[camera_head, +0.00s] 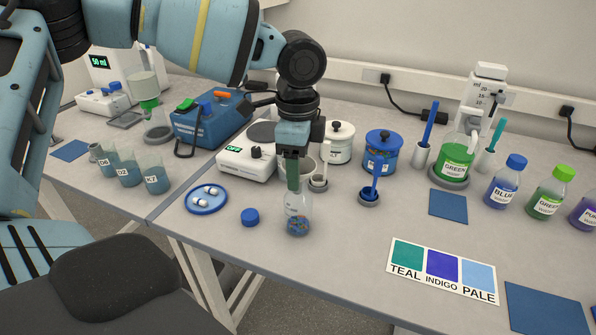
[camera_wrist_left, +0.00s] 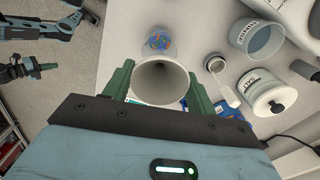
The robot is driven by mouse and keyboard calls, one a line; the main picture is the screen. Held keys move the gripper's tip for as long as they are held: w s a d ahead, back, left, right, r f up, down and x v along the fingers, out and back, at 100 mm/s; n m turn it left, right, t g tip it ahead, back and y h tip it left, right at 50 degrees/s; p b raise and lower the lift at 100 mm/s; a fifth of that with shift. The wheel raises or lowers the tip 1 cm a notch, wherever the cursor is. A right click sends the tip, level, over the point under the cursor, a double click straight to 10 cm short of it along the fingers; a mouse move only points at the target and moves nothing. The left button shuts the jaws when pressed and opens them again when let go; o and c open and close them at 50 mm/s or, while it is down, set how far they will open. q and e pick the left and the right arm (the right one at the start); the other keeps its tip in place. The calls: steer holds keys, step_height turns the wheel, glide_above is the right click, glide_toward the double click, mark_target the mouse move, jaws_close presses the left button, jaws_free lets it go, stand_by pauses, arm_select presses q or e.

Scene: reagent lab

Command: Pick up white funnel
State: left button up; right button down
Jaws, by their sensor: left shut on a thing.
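The white funnel (camera_wrist_left: 161,80) is between the green fingers of my left gripper (camera_wrist_left: 159,84), with its wide mouth facing the wrist camera. My left gripper (camera_head: 293,172) is shut on it. In the head view the fingers hide most of the funnel, and part of its pale side (camera_head: 309,166) shows behind them. A clear bottle with coloured beads (camera_head: 298,216) stands just below the fingertips; it also shows in the left wrist view (camera_wrist_left: 160,41). I cannot tell whether the funnel's stem is inside it. My right gripper (camera_wrist_left: 35,69) seems to show small at the wrist view's left edge.
A blue cap (camera_head: 250,217) and a blue dish (camera_head: 206,199) lie left of the bottle. A colour card (camera_head: 442,270) lies at the front right.

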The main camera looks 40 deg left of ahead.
arm_select(q)
step_height(320, 180, up, 10)
steer(key=shift+b, duration=0.3)
